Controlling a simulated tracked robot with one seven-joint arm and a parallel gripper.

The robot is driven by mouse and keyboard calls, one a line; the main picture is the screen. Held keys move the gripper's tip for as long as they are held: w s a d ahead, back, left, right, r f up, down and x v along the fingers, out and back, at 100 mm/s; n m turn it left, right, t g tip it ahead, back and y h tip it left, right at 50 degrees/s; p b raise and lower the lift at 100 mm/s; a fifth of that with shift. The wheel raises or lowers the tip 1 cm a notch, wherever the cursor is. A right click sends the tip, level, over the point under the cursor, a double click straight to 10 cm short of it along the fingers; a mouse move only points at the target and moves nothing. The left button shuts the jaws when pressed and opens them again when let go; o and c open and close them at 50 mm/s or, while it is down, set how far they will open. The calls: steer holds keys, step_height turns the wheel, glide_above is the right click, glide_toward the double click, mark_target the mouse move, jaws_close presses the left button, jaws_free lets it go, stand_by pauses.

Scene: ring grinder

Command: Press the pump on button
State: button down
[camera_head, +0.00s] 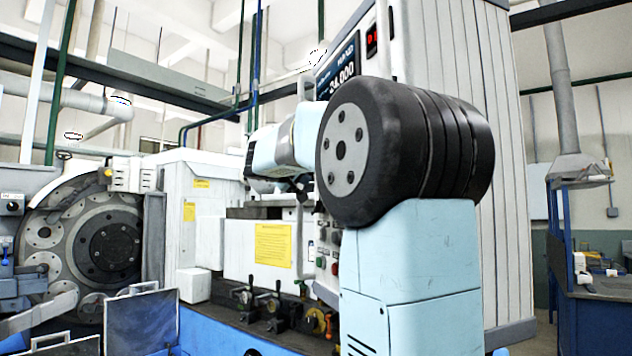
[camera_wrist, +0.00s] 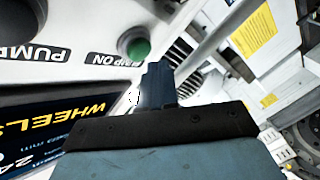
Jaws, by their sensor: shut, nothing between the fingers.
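The green pump on button (camera_wrist: 137,47) sits in a grey round collar on the white panel in the wrist view, next to an upside-down "PUMP ON" label (camera_wrist: 116,59). My gripper (camera_wrist: 157,72) is shut and empty, its dark fingertips just below and right of the button in the picture. A small gap shows between tips and button in the picture; I cannot tell the depth between them. In the head view my gripper (camera_head: 303,184) is near the control panel, and my arm hides much of that panel.
A dark display (camera_wrist: 55,125) reading "WHEELS" lies at left in the wrist view. In the head view the tall grey cabinet (camera_head: 490,150) stands behind my arm. The grinder's white housing with a yellow label (camera_head: 273,245) and several black levers (camera_head: 272,302) lie left of my arm.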

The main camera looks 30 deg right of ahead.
steer(key=shift+d, duration=0.2)
steer(key=shift+d+r, duration=0.1)
steer(key=shift+d, duration=0.15)
steer(key=shift+s+d, duration=0.2)
steer(key=shift+d, duration=0.35)
stand_by(1.2)
steer(key=shift+w+a, duration=0.2)
steer(key=shift+a, duration=0.75)
steer(key=shift+w+a, duration=0.2)
steer(key=shift+a, duration=0.6)
steer(key=shift+w+a, duration=0.2)
steer(key=shift+a, duration=0.65)
steer(key=shift+w+a, duration=0.2)
steer(key=shift+a, duration=0.6)
